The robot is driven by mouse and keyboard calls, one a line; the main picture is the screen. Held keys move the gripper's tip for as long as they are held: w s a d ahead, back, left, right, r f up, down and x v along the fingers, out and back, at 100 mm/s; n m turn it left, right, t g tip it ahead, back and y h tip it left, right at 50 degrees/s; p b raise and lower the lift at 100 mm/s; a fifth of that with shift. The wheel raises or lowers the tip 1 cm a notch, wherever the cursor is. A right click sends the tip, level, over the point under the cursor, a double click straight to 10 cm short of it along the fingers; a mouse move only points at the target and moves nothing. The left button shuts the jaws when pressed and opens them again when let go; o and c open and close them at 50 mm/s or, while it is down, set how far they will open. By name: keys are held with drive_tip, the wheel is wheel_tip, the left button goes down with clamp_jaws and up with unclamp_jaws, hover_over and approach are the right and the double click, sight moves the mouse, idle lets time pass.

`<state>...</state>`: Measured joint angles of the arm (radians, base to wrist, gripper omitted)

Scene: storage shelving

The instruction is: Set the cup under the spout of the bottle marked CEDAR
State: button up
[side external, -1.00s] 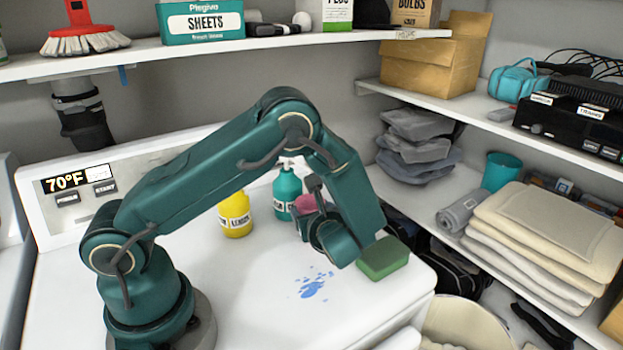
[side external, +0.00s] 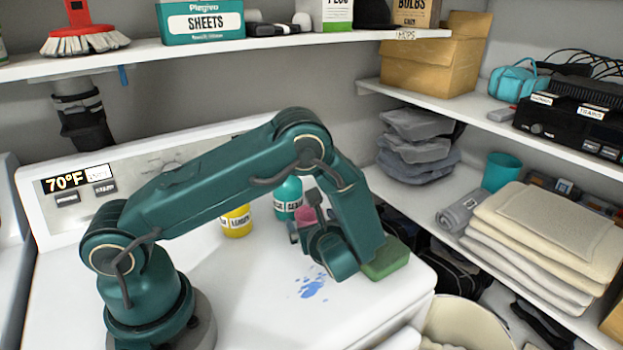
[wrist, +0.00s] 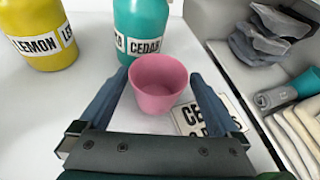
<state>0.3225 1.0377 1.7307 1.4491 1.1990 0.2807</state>
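The pink cup (wrist: 155,95) is upright between the fingers of my gripper (wrist: 160,72) in the wrist view, with a fingertip close against each side of its rim. The cup (side external: 306,214) shows partly behind my wrist in the side view, where the gripper hides its base; I cannot tell whether it touches the white top. The teal bottle marked CEDAR (wrist: 140,30) stands just behind the cup. In the side view this bottle (side external: 288,194) is partly covered by my arm, and its spout is hidden in both views.
A yellow bottle marked LEMON (side external: 236,221) stands left of the teal one. A flat card (wrist: 212,118) lies by the right finger. A green sponge (side external: 386,260) is beside my wrist, near the right edge. A blue stain (side external: 312,288) marks the clear front area.

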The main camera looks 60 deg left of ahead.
drive_tip(key=shift+r, duration=0.4)
drive_tip(key=v, duration=1.1)
drive_tip(key=shift+s+d+r, duration=0.25)
drive_tip(key=shift+d+r, duration=0.05)
drive_tip(key=shift+d, duration=0.05)
drive_tip(key=shift+s+a+r+n+g, duration=0.15)
drive_tip(key=shift+s+r+n+g, duration=0.15)
drive_tip(key=shift+n, duration=0.1)
drive_tip(key=s+d+r+n+h, duration=0.2)
drive_tip(key=s+r+n+h, duration=0.2)
drive_tip(key=n, duration=0.6)
drive_tip(key=s+d+r+n+t+h, duration=0.1)
drive_tip(key=s+d+r+n+h, duration=0.1)
drive_tip(key=s+r+n+h, duration=0.3)
drive_tip(key=s+n+h, duration=0.2)
drive_tip(key=n+h, duration=0.1)
drive_tip(key=n, duration=0.1)
drive_tip(key=shift+n+t+h, duration=0.3)
drive_tip(key=shift+n+h, duration=0.1)
